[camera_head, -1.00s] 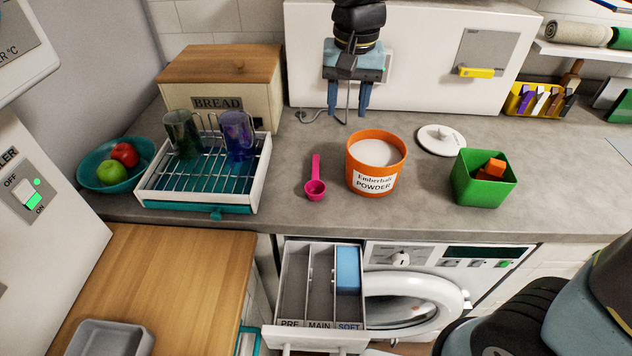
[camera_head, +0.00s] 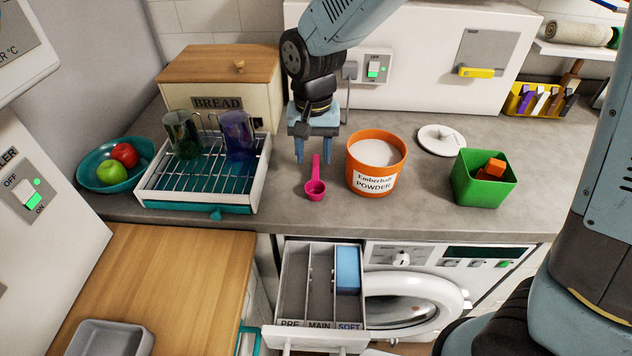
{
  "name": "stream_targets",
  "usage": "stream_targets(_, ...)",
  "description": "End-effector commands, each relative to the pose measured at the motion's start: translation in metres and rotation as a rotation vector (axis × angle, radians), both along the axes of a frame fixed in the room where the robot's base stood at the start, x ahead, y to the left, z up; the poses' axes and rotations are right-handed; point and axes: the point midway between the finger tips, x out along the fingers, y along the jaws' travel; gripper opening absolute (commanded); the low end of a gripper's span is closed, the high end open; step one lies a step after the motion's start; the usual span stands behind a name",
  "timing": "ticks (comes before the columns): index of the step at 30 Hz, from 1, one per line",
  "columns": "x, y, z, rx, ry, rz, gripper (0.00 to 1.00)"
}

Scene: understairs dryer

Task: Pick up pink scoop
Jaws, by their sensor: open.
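The pink scoop (camera_head: 315,188) lies on the grey counter, its bowl toward the front edge and its handle pointing back. My gripper (camera_head: 314,160) points down over the handle end of the scoop, with its two fingers apart, one on each side of the handle as seen from here. I cannot tell how high the fingertips are above the counter. Nothing is held.
The orange powder tub (camera_head: 375,165) stands close to the right of the scoop. The dish rack (camera_head: 205,170) with two cups is to the left. The green box (camera_head: 482,180) is further right. Below the counter, the dryer drawer (camera_head: 318,290) is pulled open.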

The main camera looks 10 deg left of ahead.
Motion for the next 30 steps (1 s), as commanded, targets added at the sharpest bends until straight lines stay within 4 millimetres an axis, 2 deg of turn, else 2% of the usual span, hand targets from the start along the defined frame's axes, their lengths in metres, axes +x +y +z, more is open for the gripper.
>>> stream_targets(5, 0.0, -0.001, -0.01, 0.0, 0.001, 0.0, 0.47)
stream_targets(15, 0.0, -0.005, -0.051, 0.0, 0.001, 0.0, 0.47)
stream_targets(24, 0.0, -0.004, -0.055, 0.001, -0.001, 0.0, 0.47)
stream_targets(30, 0.0, -0.004, -0.054, 0.001, -0.001, 0.0, 0.29)
